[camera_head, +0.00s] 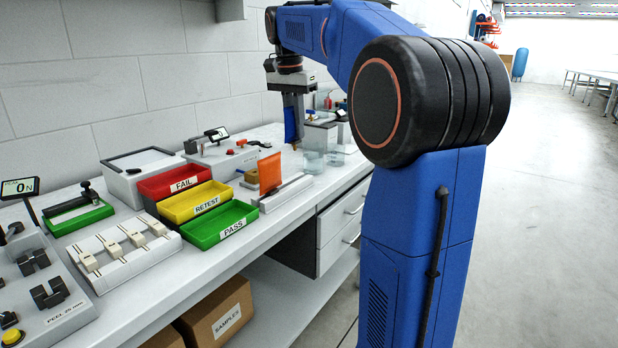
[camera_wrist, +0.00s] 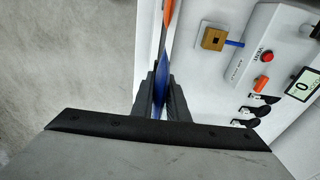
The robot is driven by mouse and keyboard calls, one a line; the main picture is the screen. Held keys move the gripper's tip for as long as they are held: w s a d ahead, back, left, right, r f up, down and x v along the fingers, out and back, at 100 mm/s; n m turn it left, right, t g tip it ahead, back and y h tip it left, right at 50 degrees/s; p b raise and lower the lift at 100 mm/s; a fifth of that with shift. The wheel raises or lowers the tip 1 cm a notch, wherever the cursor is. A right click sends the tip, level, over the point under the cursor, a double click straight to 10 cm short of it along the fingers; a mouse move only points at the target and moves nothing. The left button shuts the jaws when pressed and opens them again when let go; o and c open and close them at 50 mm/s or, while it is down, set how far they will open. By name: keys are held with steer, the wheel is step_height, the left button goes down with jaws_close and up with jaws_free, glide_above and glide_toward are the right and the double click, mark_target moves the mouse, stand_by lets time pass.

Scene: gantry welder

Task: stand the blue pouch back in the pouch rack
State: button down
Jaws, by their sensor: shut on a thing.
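The blue pouch (camera_head: 291,124) hangs upright from my gripper (camera_head: 295,142), which is shut on it. In the wrist view the blue pouch (camera_wrist: 162,75) shows edge-on between the jaws (camera_wrist: 160,92), and its lower part is hidden. The pouch rack (camera_head: 288,193) is a low white strip near the bench's front edge, with an orange pouch (camera_head: 270,173) standing in it. The gripper is behind the orange pouch in the head view. In the wrist view the blue pouch lines up with the orange pouch (camera_wrist: 168,12) and the rack (camera_wrist: 149,28).
Red (camera_head: 174,181), yellow (camera_head: 196,202) and green (camera_head: 222,224) trays stand left of the rack. A device with a red button (camera_wrist: 267,57) and a small wooden block (camera_wrist: 213,39) are beside it. Clear containers (camera_head: 314,162) stand to the right in the head view.

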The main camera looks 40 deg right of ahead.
mark_target(291, 107)
step_height(291, 107, down, 9)
stand_by(0.5)
steer(key=shift+f, duration=0.6)
steer(key=c, duration=1.7)
jaws_free()
steer(key=shift+c, duration=0.2)
steer(key=r, duration=0.4)
steer(key=a+r, duration=0.1)
steer(key=r, duration=0.8)
steer(key=shift+s+a, duration=0.15)
steer(key=shift+s, duration=0.1)
steer(key=s+a+f+n+t, duration=0.1)
steer(key=s+a+f+n, duration=0.3)
steer(key=s+f, duration=0.5)
steer(key=s+a+f+n+t+y, duration=0.1)
steer(key=s+a+f+n, duration=0.4)
steer(key=s+f, duration=0.5)
steer(key=s+a+f+n+t, duration=0.2)
steer(key=s+a+f+n, duration=0.3)
steer(key=s+f, duration=0.5)
steer(key=shift+s+a+f, duration=0.25)
steer(key=shift+s+a, duration=0.2)
steer(key=shift+a, duration=0.05)
